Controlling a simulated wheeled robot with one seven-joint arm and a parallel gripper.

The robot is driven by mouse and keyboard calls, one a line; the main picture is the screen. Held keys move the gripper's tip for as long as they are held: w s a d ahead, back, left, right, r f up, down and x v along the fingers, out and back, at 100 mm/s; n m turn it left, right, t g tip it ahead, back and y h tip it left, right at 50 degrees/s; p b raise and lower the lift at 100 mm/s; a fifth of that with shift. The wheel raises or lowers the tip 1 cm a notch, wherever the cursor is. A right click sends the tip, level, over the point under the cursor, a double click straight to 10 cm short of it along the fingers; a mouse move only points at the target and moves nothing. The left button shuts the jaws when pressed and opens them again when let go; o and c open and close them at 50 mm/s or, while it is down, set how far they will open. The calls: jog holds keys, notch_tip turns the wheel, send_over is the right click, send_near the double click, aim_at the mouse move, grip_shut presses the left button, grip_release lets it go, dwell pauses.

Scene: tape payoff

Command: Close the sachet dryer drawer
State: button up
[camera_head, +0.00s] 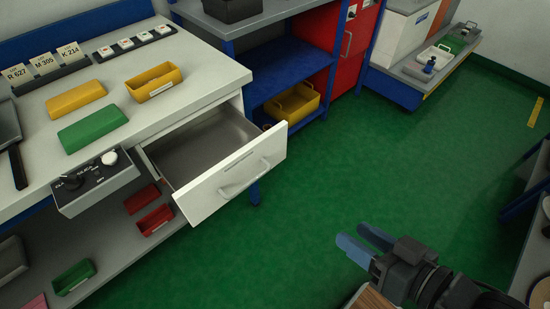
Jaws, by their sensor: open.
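The drawer (238,188) has a white front with a pale bar handle (244,178) and a grey, empty-looking inside. It is pulled well out from the white bench (195,90) and sticks out over the green floor. My gripper (354,244) is at the lower right, over the floor, with its two blue fingers apart and nothing between them. It is clear of the drawer, to the right of and lower in the picture than the handle.
A control box (95,182) with knobs hangs at the bench front, left of the drawer. Blue shelving (290,70) and a red cabinet (350,40) stand behind. Green floor (320,190) lies open between drawer and gripper.

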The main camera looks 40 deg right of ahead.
jog(key=w+d+f+m, duration=0.1)
jog(key=w+d+m, duration=0.1)
jog(key=w, duration=0.1)
jog(key=w+d+f+m+g, duration=0.1)
jog(key=w+d+f+m, duration=0.1)
jog(key=w+m, duration=0.1)
jog(key=w+d+f+m+g, duration=0.1)
jog(key=w+d+f+m, duration=0.1)
jog(key=w, duration=0.2)
jog(key=shift+f, duration=0.2)
jog(key=c, duration=0.6)
jog(key=w+d+m, duration=0.1)
jog(key=w+m, duration=0.1)
jog(key=w+d+m+g, duration=0.1)
jog(key=w+m, duration=0.1)
jog(key=w, duration=0.1)
jog(key=w+d+m+y, duration=0.1)
jog(key=w, duration=0.1)
jog(key=shift+w+d+f+m+g, duration=0.1)
jog(key=shift+w+d+m+g, duration=0.25)
jog(key=shift+d+m+g, duration=0.05)
grip_shut()
send_near(275, 156)
notch_tip(275, 156, down, 4)
jog(key=shift+w, duration=2.15)
jog(key=shift+w, duration=0.1)
